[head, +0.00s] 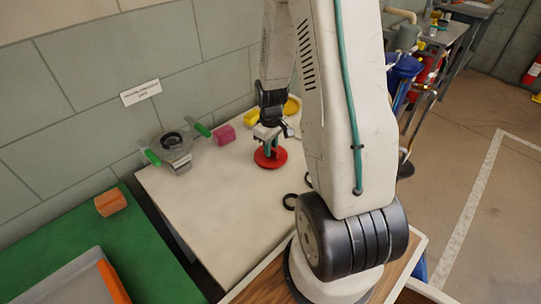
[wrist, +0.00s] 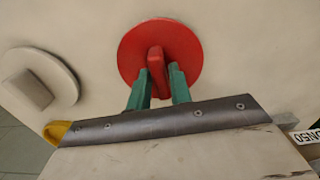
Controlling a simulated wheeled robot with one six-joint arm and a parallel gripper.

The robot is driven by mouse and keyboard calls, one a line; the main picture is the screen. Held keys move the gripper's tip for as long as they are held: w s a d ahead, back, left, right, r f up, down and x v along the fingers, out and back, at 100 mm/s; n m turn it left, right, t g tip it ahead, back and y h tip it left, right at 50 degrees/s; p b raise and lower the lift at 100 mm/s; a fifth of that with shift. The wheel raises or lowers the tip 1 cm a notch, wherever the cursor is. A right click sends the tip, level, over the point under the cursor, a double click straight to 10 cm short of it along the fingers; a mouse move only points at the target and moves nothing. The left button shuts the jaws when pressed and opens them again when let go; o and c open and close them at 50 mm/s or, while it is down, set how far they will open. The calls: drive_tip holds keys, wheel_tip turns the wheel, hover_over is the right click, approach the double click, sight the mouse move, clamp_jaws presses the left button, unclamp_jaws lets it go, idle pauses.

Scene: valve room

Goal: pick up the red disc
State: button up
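The red disc (head: 268,161) lies on, or very close to, the pale tabletop in the head view. In the wrist view the red disc (wrist: 133,50) shows a raised red tab across its middle. My gripper (head: 268,148) points down at it from above. In the wrist view the green fingers of my gripper (wrist: 159,80) stand on either side of the tab, with no clear gap on either side. The gripper looks shut on the tab. The lower part of the tab is partly hidden between the fingers.
A pale round disc with a grey square knob (wrist: 30,90) lies to the left in the wrist view. Behind the red disc are a pink block (head: 224,135) and yellow pieces (head: 292,105).

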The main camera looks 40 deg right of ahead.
clamp_jaws()
drive_tip(key=shift+r, duration=0.15)
